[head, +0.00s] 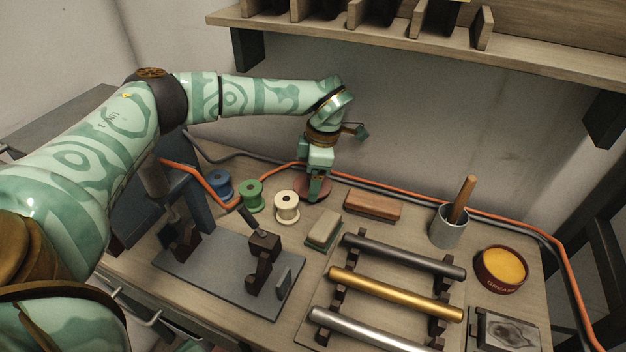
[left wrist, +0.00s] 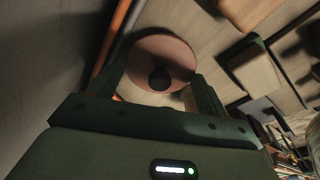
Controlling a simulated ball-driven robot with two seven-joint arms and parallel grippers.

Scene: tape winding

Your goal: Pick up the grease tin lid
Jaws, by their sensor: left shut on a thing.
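The grease tin lid (head: 302,189) is a flat reddish disc at the back of the bench, right of the spools in the head view. In the left wrist view the lid (left wrist: 160,54) shows its round face with a dark knob in the middle. My left gripper (head: 315,190) points down at the lid and is shut on it. In the left wrist view the fingers stand on both sides of the knob; the exact contact is dark. The open grease tin (head: 500,268), dark red with yellow grease, stands at the right. My right gripper is not in view.
Blue (head: 220,184), green (head: 251,195) and cream (head: 286,207) spools stand left of the lid. A wooden block (head: 372,205) lies to its right. An orange cable (head: 400,200) runs behind. A cup (head: 446,228) and a rod rack (head: 395,282) stand further right. A shelf hangs above.

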